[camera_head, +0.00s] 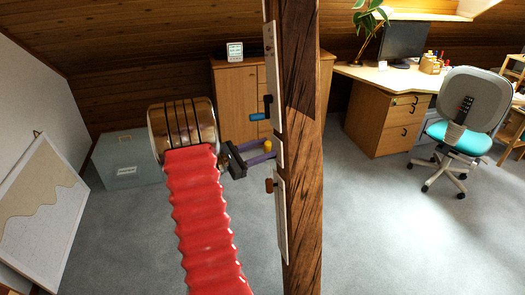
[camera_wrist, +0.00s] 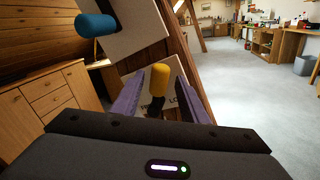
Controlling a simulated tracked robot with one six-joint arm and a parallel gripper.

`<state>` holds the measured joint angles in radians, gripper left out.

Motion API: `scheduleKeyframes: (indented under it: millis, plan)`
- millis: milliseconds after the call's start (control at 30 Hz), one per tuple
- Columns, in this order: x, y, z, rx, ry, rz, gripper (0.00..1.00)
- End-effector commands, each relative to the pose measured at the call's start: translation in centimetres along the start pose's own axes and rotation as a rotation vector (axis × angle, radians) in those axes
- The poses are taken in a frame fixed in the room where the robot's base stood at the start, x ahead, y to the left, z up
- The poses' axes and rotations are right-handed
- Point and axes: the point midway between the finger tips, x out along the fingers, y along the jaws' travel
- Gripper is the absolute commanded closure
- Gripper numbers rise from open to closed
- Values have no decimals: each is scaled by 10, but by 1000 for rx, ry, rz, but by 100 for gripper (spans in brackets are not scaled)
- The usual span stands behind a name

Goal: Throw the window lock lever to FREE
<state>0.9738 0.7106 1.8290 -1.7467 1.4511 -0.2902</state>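A yellow-handled lever (camera_wrist: 160,80) stands on a pale plate (camera_wrist: 181,78) with partly hidden dark lettering that seems to begin "FR" and "LO". In the head view the yellow handle (camera_head: 267,146) is at the left face of the timber post (camera_head: 301,130). My gripper (camera_head: 271,149) reaches it from the left. In the wrist view the purple fingers of my gripper (camera_wrist: 161,72) stand apart, one each side of the handle, with gaps showing. The lever's lower part is dark, and its exact setting is hard to read.
A blue handle (camera_head: 259,117) on its own plate sits just above the yellow one; it also shows in the wrist view (camera_wrist: 96,25). A brown handle (camera_head: 270,185) sits below. A wooden cabinet (camera_head: 236,85) stands behind. Carpeted floor is open to the right of the post.

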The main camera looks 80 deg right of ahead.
Motion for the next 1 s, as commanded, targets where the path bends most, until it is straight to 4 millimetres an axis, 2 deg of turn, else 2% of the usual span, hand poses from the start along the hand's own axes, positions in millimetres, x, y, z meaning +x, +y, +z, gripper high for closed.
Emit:
scheduleKeyframes:
  millis: [67,600,1000]
  plan:
    - [0,0,0,0,0,0,61]
    - [0,-1,0,-1,0,-1,99]
    - [-3,-4,0,-4,0,-4,100]
